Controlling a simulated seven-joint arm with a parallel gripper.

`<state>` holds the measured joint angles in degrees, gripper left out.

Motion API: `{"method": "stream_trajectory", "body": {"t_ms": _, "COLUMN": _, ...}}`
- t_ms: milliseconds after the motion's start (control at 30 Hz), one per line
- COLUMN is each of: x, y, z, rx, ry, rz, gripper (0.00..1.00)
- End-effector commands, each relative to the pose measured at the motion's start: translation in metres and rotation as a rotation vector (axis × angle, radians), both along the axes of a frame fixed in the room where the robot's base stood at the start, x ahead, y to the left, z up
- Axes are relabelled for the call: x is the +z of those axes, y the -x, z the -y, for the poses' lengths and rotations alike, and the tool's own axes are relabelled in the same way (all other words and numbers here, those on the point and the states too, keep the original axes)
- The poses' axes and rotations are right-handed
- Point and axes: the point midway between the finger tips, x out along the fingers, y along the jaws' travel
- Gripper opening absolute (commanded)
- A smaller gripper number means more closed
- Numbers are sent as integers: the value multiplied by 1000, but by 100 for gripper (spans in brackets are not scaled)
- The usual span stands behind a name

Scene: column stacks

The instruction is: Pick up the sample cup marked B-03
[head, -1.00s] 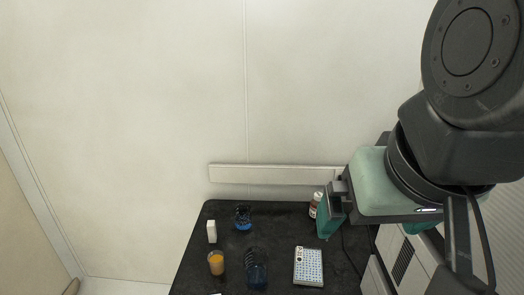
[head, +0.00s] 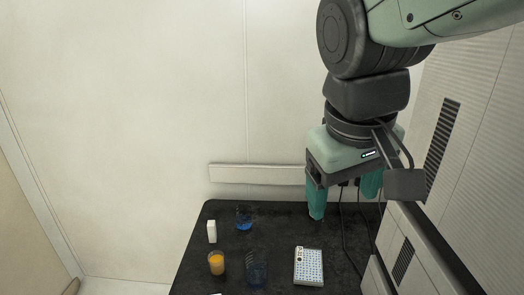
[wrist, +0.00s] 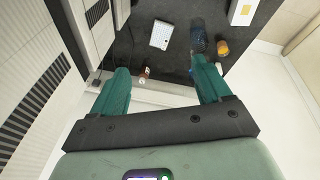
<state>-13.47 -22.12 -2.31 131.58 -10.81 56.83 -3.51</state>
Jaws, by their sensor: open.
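No B-03 mark is legible. In the head view, a clear cup with blue contents (head: 244,218) stands at the back left of the dark table. Another clear cup with dark blue contents (head: 257,272) stands nearer the front, with a cup of orange liquid (head: 216,263) to its left. One blue cup (wrist: 198,39) and the orange cup (wrist: 223,47) also show in the wrist view. My gripper (head: 345,196) is open and empty, above the table's back right, apart from the cups. In the wrist view, its teal fingers (wrist: 160,70) are spread wide.
On the dark table (head: 290,222) are a small white block (head: 212,231) and a white keypad-like device (head: 308,266). A small bottle (wrist: 144,73) shows between my fingers in the wrist view. Cables hang at the right edge. The table's middle is clear.

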Motion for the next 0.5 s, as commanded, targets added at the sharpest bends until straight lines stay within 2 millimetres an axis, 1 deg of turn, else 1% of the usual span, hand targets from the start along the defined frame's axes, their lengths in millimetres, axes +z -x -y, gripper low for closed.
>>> {"method": "stream_trajectory", "body": {"t_ms": 33, "x": -8, "y": -17, "z": -9, "rx": 65, "ry": 52, "rz": -54, "gripper": 77}}
{"method": "stream_trajectory", "body": {"t_ms": 167, "x": -27, "y": -54, "z": -29, "rx": 212, "ry": 195, "rz": -163, "gripper": 77}}
{"method": "stream_trajectory", "body": {"t_ms": 200, "x": -35, "y": -66, "z": -37, "rx": 258, "ry": 240, "rz": -194, "gripper": 77}}
{"method": "stream_trajectory", "body": {"t_ms": 267, "x": -47, "y": -82, "z": -50, "rx": 326, "ry": 313, "rz": -239, "gripper": 77}}
{"method": "stream_trajectory", "body": {"t_ms": 300, "x": -56, "y": -92, "z": -59, "rx": 373, "ry": 364, "rz": -268, "gripper": 77}}
{"method": "stream_trajectory", "body": {"t_ms": 367, "x": -71, "y": -106, "z": -74, "rx": 442, "ry": 440, "rz": -308, "gripper": 77}}
{"method": "stream_trajectory", "body": {"t_ms": 467, "x": -99, "y": -127, "z": -101, "rx": 555, "ry": 577, "rz": -369, "gripper": 77}}
{"method": "stream_trajectory", "body": {"t_ms": 500, "x": -111, "y": -134, "z": -113, "rx": 601, "ry": 634, "rz": -390, "gripper": 77}}
